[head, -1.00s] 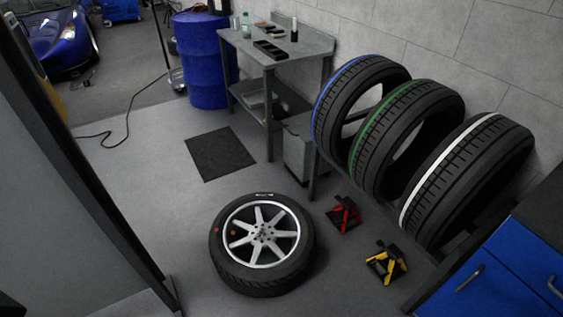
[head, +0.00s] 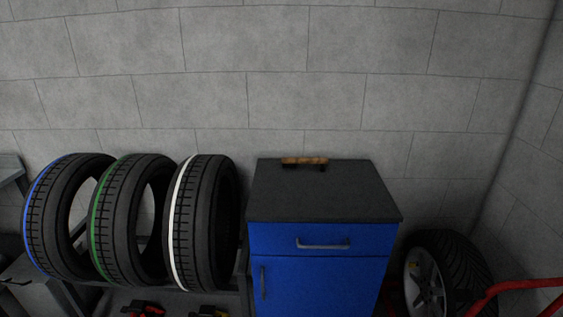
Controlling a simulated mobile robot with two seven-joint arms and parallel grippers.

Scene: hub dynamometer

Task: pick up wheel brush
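A brush with a brown wooden back and dark bristles, likely the wheel brush (head: 304,161), lies on the dark top of the blue cabinet (head: 323,240). It is near the back edge of the top, close to the wall. Neither of my grippers is in the head view.
Tyres with blue (head: 62,218), green (head: 128,220) and white (head: 202,222) stripes stand on a rack left of the cabinet. A wheel (head: 440,275) leans at the right, by a red bar (head: 520,284). The cabinet top is otherwise clear.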

